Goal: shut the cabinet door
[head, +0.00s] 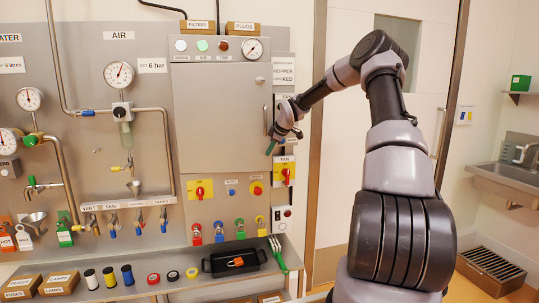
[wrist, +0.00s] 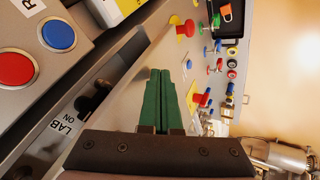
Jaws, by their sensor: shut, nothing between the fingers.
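The grey cabinet door (head: 218,115) is the large plain panel in the middle of the wall in the head view, with a vertical bar handle (head: 267,120) near its right edge. It looks flush or nearly so; I cannot tell whether a small gap is left. My gripper (head: 271,148) is at the door's lower right, just below and right of the handle, with its green fingers pointing down-left. In the wrist view the green fingers (wrist: 160,100) are together and empty, in front of a grey panel. I cannot tell whether they touch it.
Red and yellow switches (head: 200,189) and several coloured knobs sit below the door. In the wrist view, red (wrist: 14,69) and blue (wrist: 58,35) buttons are at the left.

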